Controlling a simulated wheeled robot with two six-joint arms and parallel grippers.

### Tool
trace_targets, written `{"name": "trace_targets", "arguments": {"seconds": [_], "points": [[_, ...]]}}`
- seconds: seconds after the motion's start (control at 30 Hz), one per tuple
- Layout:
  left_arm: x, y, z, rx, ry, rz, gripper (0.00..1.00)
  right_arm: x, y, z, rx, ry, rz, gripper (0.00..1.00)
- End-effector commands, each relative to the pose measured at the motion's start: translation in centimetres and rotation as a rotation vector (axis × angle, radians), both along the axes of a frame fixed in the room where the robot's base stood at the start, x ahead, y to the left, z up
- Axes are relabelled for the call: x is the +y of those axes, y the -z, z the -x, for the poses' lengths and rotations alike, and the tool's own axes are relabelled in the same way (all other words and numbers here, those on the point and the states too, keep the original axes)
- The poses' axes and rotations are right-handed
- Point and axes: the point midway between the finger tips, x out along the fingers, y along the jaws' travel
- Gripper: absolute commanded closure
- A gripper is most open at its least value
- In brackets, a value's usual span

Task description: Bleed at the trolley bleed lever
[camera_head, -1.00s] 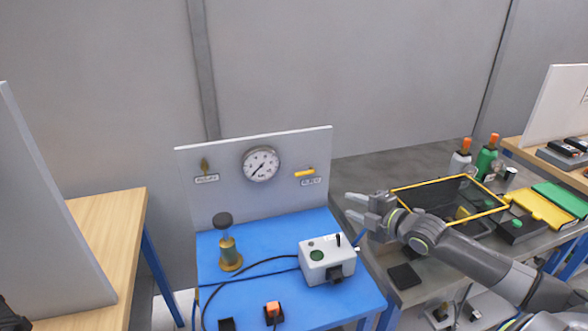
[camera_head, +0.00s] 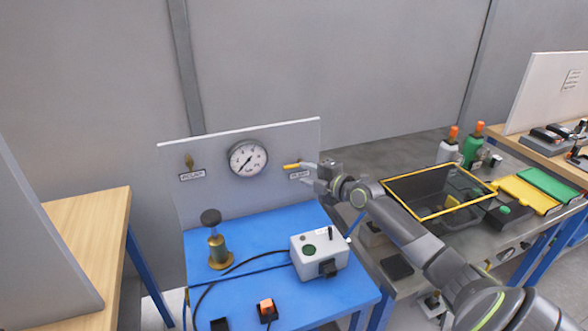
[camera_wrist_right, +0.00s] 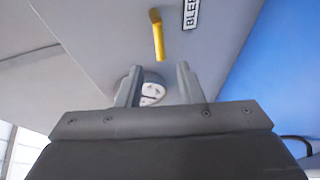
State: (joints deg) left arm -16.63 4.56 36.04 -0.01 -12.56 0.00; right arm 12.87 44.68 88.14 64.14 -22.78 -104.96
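The yellow bleed lever (camera_head: 291,166) sticks out of the upright grey panel (camera_head: 215,152) above its label plate (camera_head: 299,175). In the head view it points left, toward the gauge. My right gripper (camera_head: 308,173) is at the lever's right end in that view. In the right wrist view the lever (camera_wrist_right: 158,36) is ahead of the fingertips, and the right gripper (camera_wrist_right: 157,82) is open with nothing between its fingers. A gap shows between fingertips and lever. The round pressure gauge (camera_head: 248,158) has a dark needle. My left gripper is out of view.
A blue trolley top (camera_head: 245,248) carries a brass pump with a dark knob (camera_head: 219,240), a grey box (camera_head: 318,254) and cables. A yellow-rimmed black crate (camera_head: 452,212) stands on the bench to the right. The space before the panel is otherwise free.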

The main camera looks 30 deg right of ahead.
Motion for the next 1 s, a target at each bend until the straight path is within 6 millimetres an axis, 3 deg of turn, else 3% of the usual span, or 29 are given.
{"name": "trace_targets", "arguments": {"seconds": [0.2,0.4,0.83,1.0], "points": [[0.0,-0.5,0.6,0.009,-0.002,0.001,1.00,0.6,0.5,-3.3,0.000,0.000,-0.003,0.66],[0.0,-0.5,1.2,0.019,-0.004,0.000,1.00,0.8,0.9,-5.1,0.000,0.000,-0.002,0.66],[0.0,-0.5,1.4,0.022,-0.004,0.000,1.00,0.9,1.1,-5.7,0.001,0.000,0.001,0.66],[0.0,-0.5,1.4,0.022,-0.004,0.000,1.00,0.9,1.1,-5.7,0.001,0.000,0.001,0.87]]}}
